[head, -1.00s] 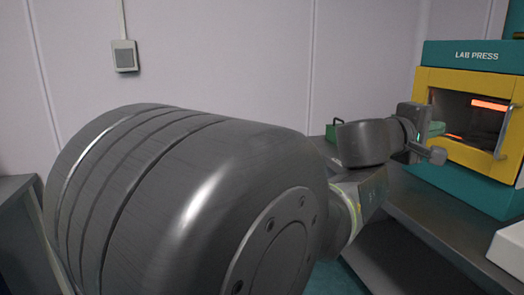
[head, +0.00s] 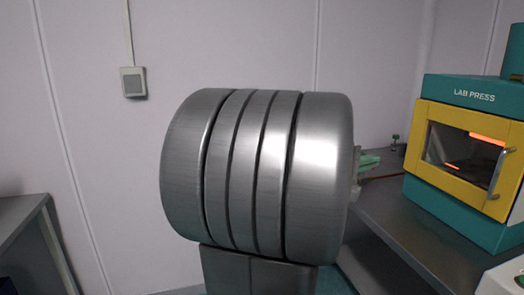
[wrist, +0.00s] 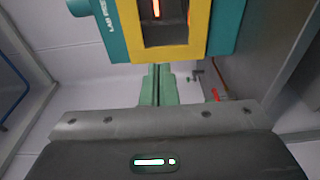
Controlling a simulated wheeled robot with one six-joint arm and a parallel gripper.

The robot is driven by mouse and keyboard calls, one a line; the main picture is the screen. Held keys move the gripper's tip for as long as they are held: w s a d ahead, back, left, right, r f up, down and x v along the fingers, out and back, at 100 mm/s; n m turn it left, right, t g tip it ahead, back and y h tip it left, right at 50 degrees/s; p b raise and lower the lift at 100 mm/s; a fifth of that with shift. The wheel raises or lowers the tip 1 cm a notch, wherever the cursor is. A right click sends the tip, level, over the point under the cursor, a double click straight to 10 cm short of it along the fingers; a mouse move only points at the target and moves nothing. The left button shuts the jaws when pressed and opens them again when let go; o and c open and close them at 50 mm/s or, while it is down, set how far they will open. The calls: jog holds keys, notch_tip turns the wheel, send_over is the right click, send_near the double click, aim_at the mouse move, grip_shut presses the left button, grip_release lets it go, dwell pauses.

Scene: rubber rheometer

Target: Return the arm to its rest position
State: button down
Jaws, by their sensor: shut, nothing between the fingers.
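My gripper's green fingers (wrist: 157,84) stand side by side in the middle of the wrist view, shut with nothing between them. In the head view, part of my gripper (head: 370,160) shows just past the right edge of my large grey arm joint, which hides most of the arm behind it. The gripper appears over or in front of the bench, left of the lab press.
The yellow and teal lab press (head: 468,120) stands on the grey bench (head: 400,215) at right, its door shut and a glow inside. It also shows in the wrist view (wrist: 188,50). Another table (head: 22,205) stands at left.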

jog(key=w+a+p, duration=0.4)
jog(key=w, duration=0.1)
jog(key=shift+a, duration=0.2)
dwell(0.4)
